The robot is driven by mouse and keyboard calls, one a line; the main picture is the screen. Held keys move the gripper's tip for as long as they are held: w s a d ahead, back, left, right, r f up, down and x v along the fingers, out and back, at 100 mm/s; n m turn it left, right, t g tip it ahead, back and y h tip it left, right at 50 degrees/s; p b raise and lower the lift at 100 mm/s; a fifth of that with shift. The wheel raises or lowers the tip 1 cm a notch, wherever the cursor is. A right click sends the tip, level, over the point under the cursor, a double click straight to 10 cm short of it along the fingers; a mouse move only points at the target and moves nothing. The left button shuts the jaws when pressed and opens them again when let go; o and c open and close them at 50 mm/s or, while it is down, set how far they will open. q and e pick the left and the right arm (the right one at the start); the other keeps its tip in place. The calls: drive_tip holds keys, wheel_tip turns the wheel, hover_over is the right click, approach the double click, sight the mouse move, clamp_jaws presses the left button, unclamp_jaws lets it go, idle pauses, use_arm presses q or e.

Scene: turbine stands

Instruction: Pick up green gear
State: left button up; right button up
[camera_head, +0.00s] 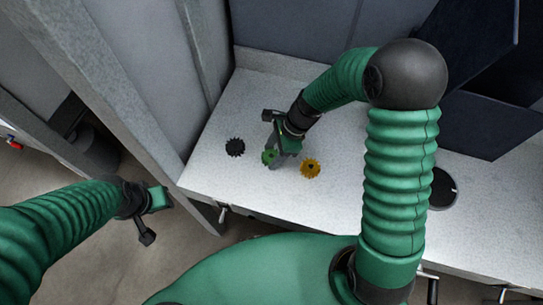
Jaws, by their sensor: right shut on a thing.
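The green gear (268,157) is at the tip of my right gripper (274,152), over the pale worktop. My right gripper points down and is shut on the green gear, which is partly hidden by the fingers. I cannot tell whether the gear touches the worktop. My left gripper (152,217) is off to the left, beyond the worktop's edge and over the floor, away from the gear.
A black gear (235,147) lies left of my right gripper and a yellow gear (311,168) lies close on its right. The worktop (230,185) has a round black disc (441,188) at right. Dark blue bins (470,125) stand at the back right. A grey post (110,95) rises at left.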

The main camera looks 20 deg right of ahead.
drive_tip(key=c, duration=0.5)
drive_tip(key=shift+c, duration=1)
drive_tip(key=shift+d, duration=0.25)
clamp_jaws()
